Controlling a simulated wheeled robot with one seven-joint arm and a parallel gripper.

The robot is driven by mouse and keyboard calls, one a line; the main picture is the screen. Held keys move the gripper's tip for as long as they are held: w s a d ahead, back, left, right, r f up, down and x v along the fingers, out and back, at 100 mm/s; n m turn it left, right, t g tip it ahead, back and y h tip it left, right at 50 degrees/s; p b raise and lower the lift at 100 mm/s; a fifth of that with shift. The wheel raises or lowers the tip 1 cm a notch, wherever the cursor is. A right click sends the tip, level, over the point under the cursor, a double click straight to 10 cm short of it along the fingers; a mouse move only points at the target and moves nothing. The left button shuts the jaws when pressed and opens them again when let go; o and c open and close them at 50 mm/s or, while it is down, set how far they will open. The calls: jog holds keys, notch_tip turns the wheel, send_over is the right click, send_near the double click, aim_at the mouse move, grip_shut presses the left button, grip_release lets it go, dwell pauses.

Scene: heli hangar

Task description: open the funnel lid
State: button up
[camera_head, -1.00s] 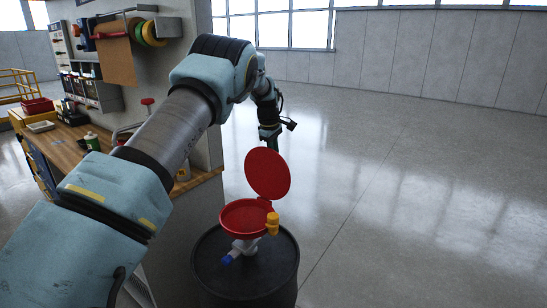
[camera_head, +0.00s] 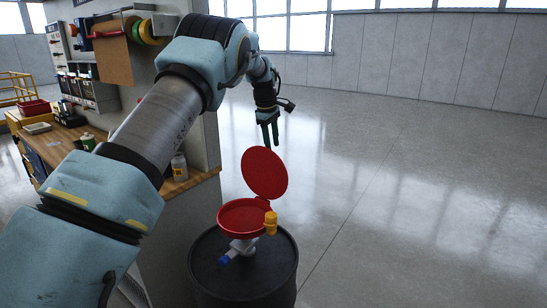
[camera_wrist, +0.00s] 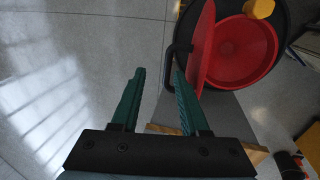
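The red funnel (camera_head: 240,216) sits on top of a black drum (camera_head: 215,262). Its red lid (camera_head: 265,173) stands raised, tilted up from the bowl at the far right side, and the bowl's inside shows.
A wooden workbench (camera_head: 66,142) with bottles and boxes stands at the left, against a grey panel holding tools. A dark handle-like bar (camera_wrist: 168,62) shows by the lid. The concrete floor (camera_head: 420,210) to the right is clear.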

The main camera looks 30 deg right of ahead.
jog(key=b+v, duration=0.1)
jog(key=v, duration=0.5)
dwell(0.3)
jog(key=s+a+f+m, duration=0.1)
jog(key=a, duration=1.2)
jog(key=s+a+f+m, duration=0.1)
jog(key=s+a+f, duration=0.1)
jog(key=a, duration=1.1)
jog(key=s+a+f+m+y, duration=0.1)
jog(key=s+a+f+m, duration=0.1)
jog(key=s+a, duration=0.7)
jog(key=s+a+f+m, duration=0.3)
jog(key=s+a, duration=0.6)
jog(key=s, duration=0.4)
jog(key=shift+a+f+y, duration=0.3)
jog(key=shift+f+y, duration=0.1)
jog(key=shift+f, duration=0.05)
